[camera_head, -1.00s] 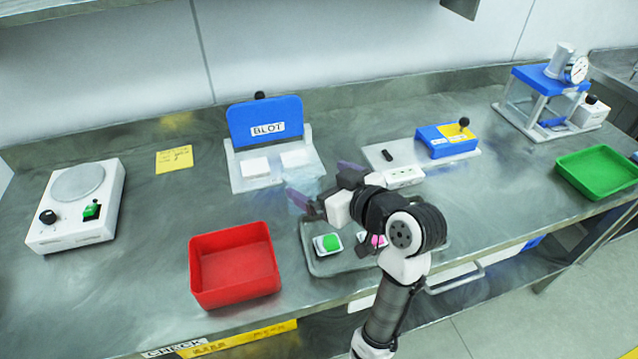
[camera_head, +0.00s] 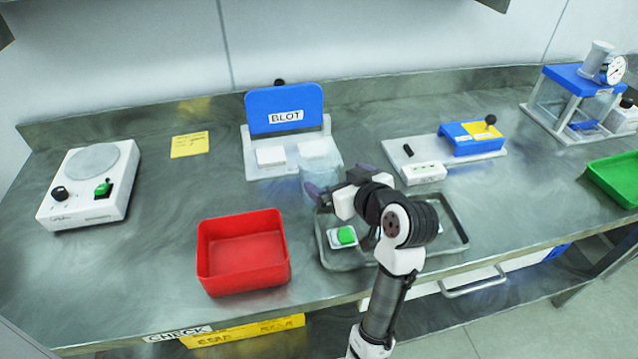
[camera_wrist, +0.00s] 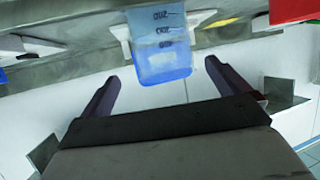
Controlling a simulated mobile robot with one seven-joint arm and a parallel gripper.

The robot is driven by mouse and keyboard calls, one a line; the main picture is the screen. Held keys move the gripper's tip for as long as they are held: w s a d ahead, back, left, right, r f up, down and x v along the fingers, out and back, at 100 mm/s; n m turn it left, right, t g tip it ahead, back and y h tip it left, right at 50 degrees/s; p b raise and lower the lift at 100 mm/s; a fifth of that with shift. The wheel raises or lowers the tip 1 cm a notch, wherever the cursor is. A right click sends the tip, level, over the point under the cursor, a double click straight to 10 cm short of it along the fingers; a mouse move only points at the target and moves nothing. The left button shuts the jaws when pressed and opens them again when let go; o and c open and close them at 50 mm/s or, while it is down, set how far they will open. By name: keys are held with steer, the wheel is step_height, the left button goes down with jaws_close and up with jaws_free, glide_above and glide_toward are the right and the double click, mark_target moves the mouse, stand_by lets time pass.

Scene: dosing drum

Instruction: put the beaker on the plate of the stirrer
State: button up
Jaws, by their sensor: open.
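The beaker (camera_head: 317,179) is clear and stands upright on the bench in front of the white base of the BLOT stand. In the wrist view the beaker (camera_wrist: 160,55) looks blue-tinted with printed marks, and it lies ahead between the two finger tips. My gripper (camera_head: 336,181) is open, its purple fingers at the beaker's near right side. In the wrist view my gripper (camera_wrist: 163,68) has a finger on each side with gaps to the beaker. The stirrer (camera_head: 92,185) is a white box at the far left, and its round grey plate (camera_head: 93,161) is empty.
A red bin (camera_head: 243,252) stands between the stirrer and my arm. The BLOT stand (camera_head: 285,108) is behind the beaker. A grey tray (camera_head: 455,235) with a green-topped piece (camera_head: 346,236) lies under my arm. The bench between stirrer and BLOT stand is clear except a yellow note (camera_head: 189,144).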

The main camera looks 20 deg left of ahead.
mark_target(329, 173)
steer(key=shift+w+a+f, duration=0.2)
steer(key=shift+w+a, duration=0.2)
steer(key=shift+a, duration=0.05)
steer(key=x, duration=0.1)
steer(key=p+x, duration=0.1)
steer(key=x, duration=0.1)
steer(key=p+x, duration=0.1)
steer(key=shift+a+r, duration=0.3)
steer(key=shift+a, duration=0.15)
steer(key=shift+w+a+f, duration=0.2)
steer(key=shift+w+f, duration=0.05)
steer(key=c, duration=1.9)
steer(key=shift+r, duration=0.1)
steer(key=shift+c, duration=0.4)
